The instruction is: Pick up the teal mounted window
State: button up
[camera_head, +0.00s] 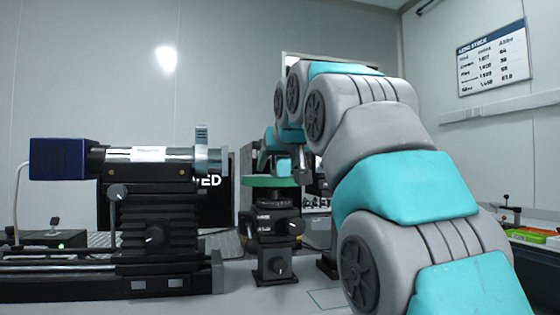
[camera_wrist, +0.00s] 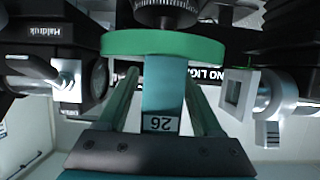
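A teal block (camera_wrist: 163,92) with a white label reading 26 is on the green disc (camera_wrist: 165,44) in the wrist view; I take it to be the mounted window. My gripper (camera_wrist: 163,78) has one finger on each side of it, with a narrow gap showing, so the fingers look open around the block rather than pressed on it. The dark palm plate lies close to the block's near end. In the head view the green disc (camera_head: 270,182) tops a black stage (camera_head: 276,235). There the block and my fingertips are small and partly hidden by my arm.
A black stage with a blue-ended cylinder (camera_head: 150,154) stands left of the disc in the head view. In the wrist view, silver-fitted mounts flank the fingers at left (camera_wrist: 62,82) and right (camera_wrist: 268,95). Coloured trays (camera_head: 530,235) lie far right.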

grip_shut()
dwell(0.3)
jog(key=shift+r, duration=0.1)
dwell(0.5)
